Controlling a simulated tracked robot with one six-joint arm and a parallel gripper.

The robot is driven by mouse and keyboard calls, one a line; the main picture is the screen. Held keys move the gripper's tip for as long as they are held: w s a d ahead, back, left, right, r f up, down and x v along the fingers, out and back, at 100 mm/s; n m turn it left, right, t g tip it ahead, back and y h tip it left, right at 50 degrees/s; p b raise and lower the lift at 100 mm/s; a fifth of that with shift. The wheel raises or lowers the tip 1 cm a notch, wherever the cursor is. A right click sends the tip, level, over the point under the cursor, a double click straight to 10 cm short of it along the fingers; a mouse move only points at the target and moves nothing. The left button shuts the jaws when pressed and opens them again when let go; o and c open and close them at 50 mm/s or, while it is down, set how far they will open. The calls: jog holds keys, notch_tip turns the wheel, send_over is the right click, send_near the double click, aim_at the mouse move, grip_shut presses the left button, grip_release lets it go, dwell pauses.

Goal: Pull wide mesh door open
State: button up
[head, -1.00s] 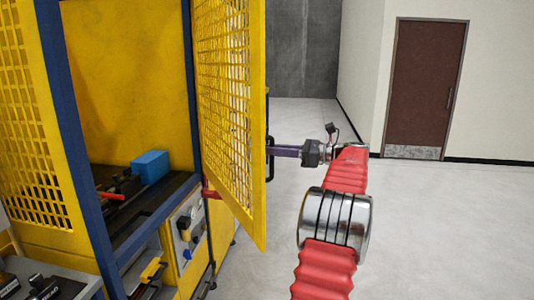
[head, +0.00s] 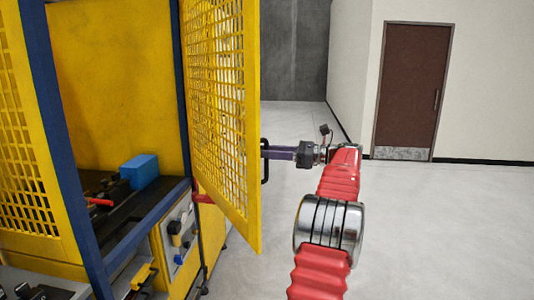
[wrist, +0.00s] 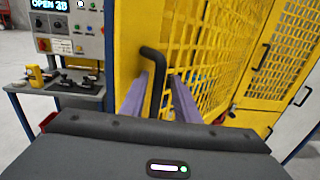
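The wide yellow mesh door (head: 222,110) stands swung out from the blue-framed machine enclosure in the head view, with the yellow interior showing to its left. Its black bar handle (head: 265,160) is on the door's outer face near the free edge. My gripper (wrist: 160,75) has its two purple fingers spread, with the black handle (wrist: 157,85) between them in the wrist view. A gap shows between the handle and the right finger; contact with the left finger is unclear. In the head view the fingers reach the handle from the right.
A control panel (wrist: 65,28) reading "OPEN 38" and a side table (wrist: 60,92) stand left in the wrist view. A second mesh panel with black handles (wrist: 285,75) is at right. Open grey floor (head: 430,230) lies right of the door.

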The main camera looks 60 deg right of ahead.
jog(key=shift+s, duration=0.15)
jog(key=v, duration=1.3)
jog(key=shift+s, duration=0.25)
jog(key=shift+d+f, duration=0.1)
jog(key=shift+c, duration=0.2)
